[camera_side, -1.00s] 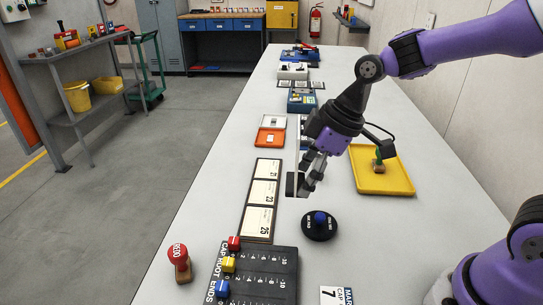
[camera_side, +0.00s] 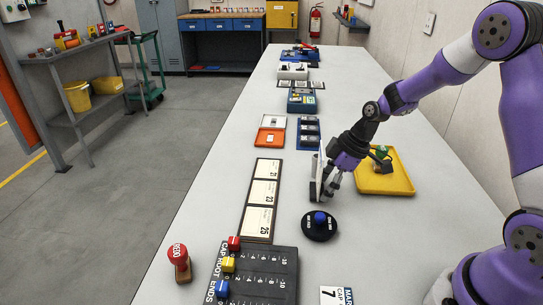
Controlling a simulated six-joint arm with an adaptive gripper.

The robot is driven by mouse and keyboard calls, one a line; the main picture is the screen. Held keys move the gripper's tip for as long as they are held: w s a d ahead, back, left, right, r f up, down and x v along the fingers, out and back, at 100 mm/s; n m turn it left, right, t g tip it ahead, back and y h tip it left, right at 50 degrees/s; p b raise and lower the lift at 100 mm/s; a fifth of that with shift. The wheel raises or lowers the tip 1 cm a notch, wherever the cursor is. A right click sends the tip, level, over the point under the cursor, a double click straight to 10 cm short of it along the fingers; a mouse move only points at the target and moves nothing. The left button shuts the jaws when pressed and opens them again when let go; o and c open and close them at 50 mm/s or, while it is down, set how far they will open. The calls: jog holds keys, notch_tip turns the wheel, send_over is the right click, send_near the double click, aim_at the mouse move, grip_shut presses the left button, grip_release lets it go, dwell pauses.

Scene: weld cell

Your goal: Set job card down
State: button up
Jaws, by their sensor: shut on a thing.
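My gripper (camera_side: 325,187) is low over the middle of the table and shut on a thin, upright card (camera_side: 316,176), pale with a dark edge, seen nearly edge-on. This looks like the job card; its printing cannot be read from here. Its lower edge is close to the tabletop, and I cannot tell whether it touches. A dark frame (camera_side: 247,217) with a column of number cards marked 21, 23 and 25 lies left of my gripper. A black round base with a blue knob (camera_side: 320,226) stands just in front of my gripper.
A yellow tray (camera_side: 397,186) holding a small green-topped item is right of my gripper. A red-knobbed stamp (camera_side: 179,261), a black slider board (camera_side: 262,268) and a card marked 7 (camera_side: 335,296) are nearer. An orange-and-white box (camera_side: 270,138) and a blue rack (camera_side: 299,133) lie beyond.

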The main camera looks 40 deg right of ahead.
jog(key=shift+f, duration=0.15)
jog(key=o, duration=1.2)
jog(key=v, duration=1.2)
jog(key=s+a+r+m+h, duration=0.1)
jog(key=s+a+r+m, duration=0.1)
jog(key=s+m, duration=0.1)
jog(key=s+a+r+m+t+h, duration=0.1)
jog(key=s+a+m, duration=0.2)
jog(key=s, duration=0.1)
jog(key=s+a+r+m+t+h, duration=0.1)
jog(key=s+a+r+m, duration=0.1)
jog(key=s+a+m, duration=0.1)
jog(key=shift+s+r, duration=0.35)
jog(key=shift+s, duration=0.4)
